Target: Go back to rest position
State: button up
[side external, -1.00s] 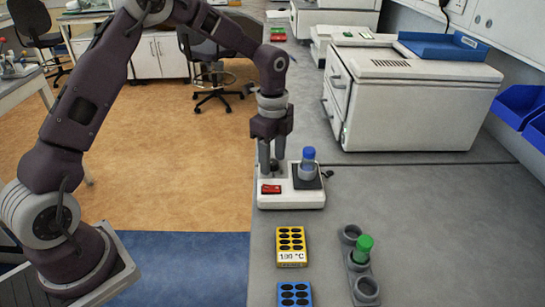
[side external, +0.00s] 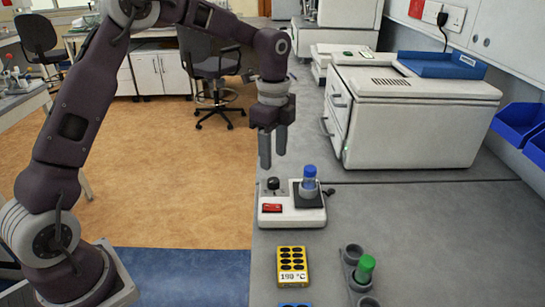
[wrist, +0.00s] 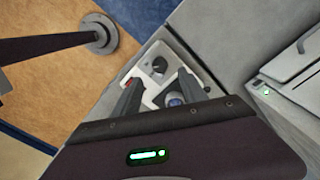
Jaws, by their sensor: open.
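My gripper (side external: 272,148) is open and empty, pointing down above the back left of a small white device (side external: 292,218) on the bench. The device has a black knob (side external: 273,184), a red switch (side external: 272,208) and a dark plate bearing a blue-capped vial (side external: 309,182). The fingertips are apart from the knob, a little above it. In the wrist view my gripper (wrist: 158,88) has its two fingers spread over the device (wrist: 142,68); the knob (wrist: 159,65) shows beyond them and the blue cap (wrist: 174,99) shows between them.
A yellow block marked 190 °C (side external: 292,279) and a grey holder (side external: 350,284) with a green-capped vial (side external: 365,268) stand in front. A blue block (side external: 295,304) is cut off below. A large white machine (side external: 415,120) stands at the back right. The bench's right front is clear.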

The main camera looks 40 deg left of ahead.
jog(key=s+d+r+n+t+y, duration=0.1)
jog(key=s+r+n+t, duration=0.2)
jog(key=s+r+n, duration=0.7)
jog(key=s+d+n+t+h, duration=0.1)
jog(key=s+n, duration=0.4)
jog(key=s, duration=1.5)
jog(key=shift+d+r+n+t, duration=0.15)
jog(key=shift+r+n+t, duration=0.2)
jog(key=shift+t, duration=0.45)
